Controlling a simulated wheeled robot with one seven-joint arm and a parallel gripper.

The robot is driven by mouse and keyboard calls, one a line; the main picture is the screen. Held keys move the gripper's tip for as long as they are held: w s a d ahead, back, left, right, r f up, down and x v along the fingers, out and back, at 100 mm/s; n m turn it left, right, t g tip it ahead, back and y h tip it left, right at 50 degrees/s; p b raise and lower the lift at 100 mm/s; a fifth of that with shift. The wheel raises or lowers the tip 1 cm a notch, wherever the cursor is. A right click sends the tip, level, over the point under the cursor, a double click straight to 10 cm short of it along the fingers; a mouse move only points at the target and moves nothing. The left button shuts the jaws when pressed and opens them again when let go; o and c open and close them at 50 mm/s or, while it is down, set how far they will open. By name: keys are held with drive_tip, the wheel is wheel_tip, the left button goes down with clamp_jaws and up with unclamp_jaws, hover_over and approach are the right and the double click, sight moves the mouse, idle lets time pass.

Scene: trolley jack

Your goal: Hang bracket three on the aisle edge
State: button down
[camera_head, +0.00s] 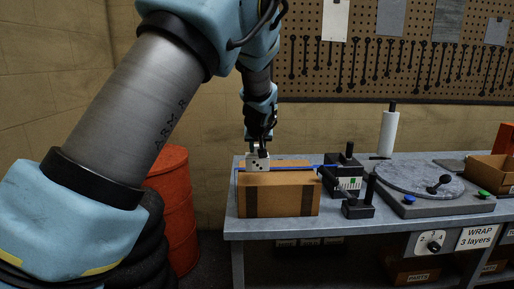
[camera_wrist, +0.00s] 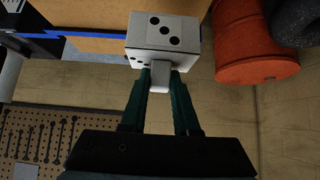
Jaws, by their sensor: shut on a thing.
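My gripper (camera_wrist: 161,90) is shut on the grey tab of a white bracket (camera_wrist: 167,42) marked with three black dots. In the head view the bracket (camera_head: 257,161) shows under my wrist, at the top of a brown cardboard box (camera_head: 270,196) towards its left. In the wrist view it overlaps the edge of the box (camera_wrist: 95,48). I cannot tell whether it rests on that edge or hangs just above it. A blue strap (camera_head: 290,168) runs along the box top; in the wrist view the strap (camera_wrist: 85,36) reaches up to the bracket's left side.
A black device with a scale (camera_head: 346,178) and a small black lever block (camera_head: 358,207) stand right of the box on the grey bench (camera_head: 275,228). A round turntable (camera_head: 418,184) is farther right. A red barrel (camera_head: 174,205) stands left of the bench. A pegboard (camera_head: 400,60) hangs behind.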

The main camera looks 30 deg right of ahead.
sight(257, 183)
drive_tip(key=shift+s+f+b, duration=0.1)
drive_tip(key=shift+f+b, duration=0.05)
drive_tip(key=shift+b, duration=0.3)
wheel_tip(257, 183, down, 9)
drive_tip(key=b, duration=0.7)
drive_tip(key=shift+f, duration=0.1)
drive_tip(key=shift+f+b, duration=0.25)
drive_tip(key=shift+b, duration=0.25)
drive_tip(key=c, duration=0.6)
unclamp_jaws()
